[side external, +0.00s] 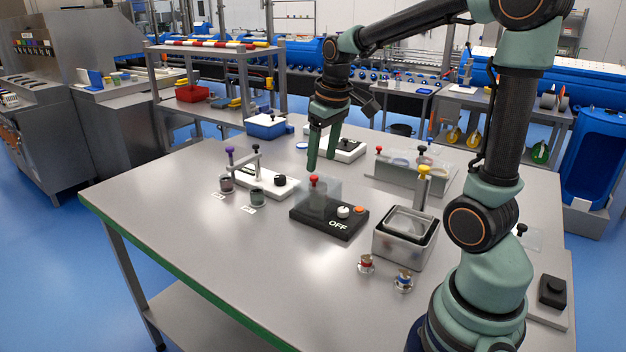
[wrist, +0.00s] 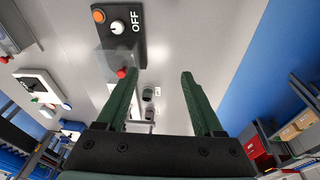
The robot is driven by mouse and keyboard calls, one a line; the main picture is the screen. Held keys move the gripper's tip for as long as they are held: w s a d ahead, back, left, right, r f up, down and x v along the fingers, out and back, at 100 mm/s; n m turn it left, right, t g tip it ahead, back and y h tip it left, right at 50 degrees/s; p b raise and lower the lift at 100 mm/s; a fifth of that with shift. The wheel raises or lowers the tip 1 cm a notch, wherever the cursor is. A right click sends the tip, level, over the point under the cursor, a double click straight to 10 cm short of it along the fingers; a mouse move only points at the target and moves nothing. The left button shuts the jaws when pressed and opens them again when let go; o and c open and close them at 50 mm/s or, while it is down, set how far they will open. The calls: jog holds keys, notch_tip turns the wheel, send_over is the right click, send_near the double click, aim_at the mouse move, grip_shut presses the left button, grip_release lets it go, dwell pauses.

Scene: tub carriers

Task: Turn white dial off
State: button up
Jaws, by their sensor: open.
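The white dial (side external: 343,212) is a small round knob on a black box (side external: 327,226) lettered OFF. An orange button (side external: 360,209) sits beside it. A clear cover with a red knob (side external: 314,181) stands on the box's left part. In the wrist view the white dial (wrist: 117,27) shows near the top, beside the OFF lettering. My gripper (side external: 321,166) is open and empty, fingers pointing down, above and behind the clear cover in the side view. In the wrist view my gripper (wrist: 158,82) has its fingers apart, with the red knob near the left finger. It touches neither dial nor cover visibly.
A metal tub carrier (side external: 404,243) stands right of the black box. A white device (side external: 265,184) with dark cups stands to the left. The table's front left is clear.

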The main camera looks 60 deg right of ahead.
jog(key=g, duration=0.2)
send_over(343, 209)
notch_tip(343, 209, down, 8)
jog(key=r, duration=0.1)
jog(key=shift+m+y, duration=0.3)
jog(key=shift+y, duration=0.1)
notch_tip(343, 209, down, 13)
jog(key=shift+r, duration=0.1)
grip_shut()
jog(key=shift+m, duration=0.8)
